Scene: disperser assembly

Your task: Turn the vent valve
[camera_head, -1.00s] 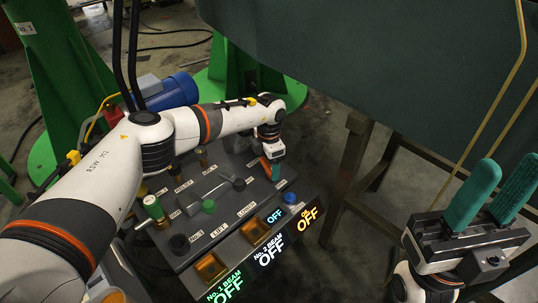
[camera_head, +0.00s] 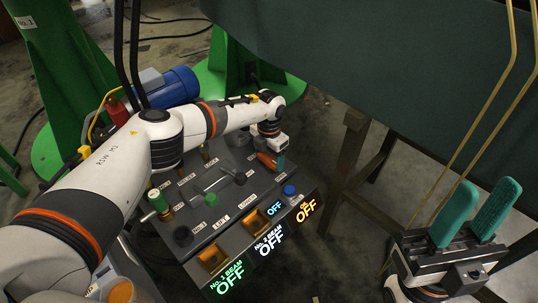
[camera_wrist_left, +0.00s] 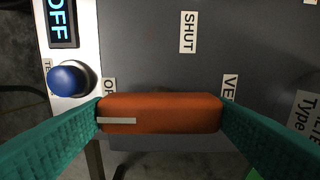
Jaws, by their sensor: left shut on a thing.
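The vent valve's orange handle (camera_wrist_left: 160,113) lies level across the left wrist view, with a short white mark near its left end. In the head view the handle (camera_head: 266,160) shows at the panel's far right corner, partly hidden by my gripper. My left gripper (camera_wrist_left: 160,118) is shut on the handle, one green finger at each end; its wrist (camera_head: 272,140) hangs over the panel. A "SHUT" label (camera_wrist_left: 188,32) stands above the handle. A partly covered label starting "OP" (camera_wrist_left: 109,90) is by its left end. My right gripper (camera_head: 484,205) is open and empty.
A blue button (camera_wrist_left: 70,79) is left of the handle. The grey panel (camera_head: 222,226) carries several knobs, including a green one (camera_head: 211,200), and lit OFF displays. A blue motor (camera_head: 180,88) stands behind. A brown frame (camera_head: 346,170) is to the right.

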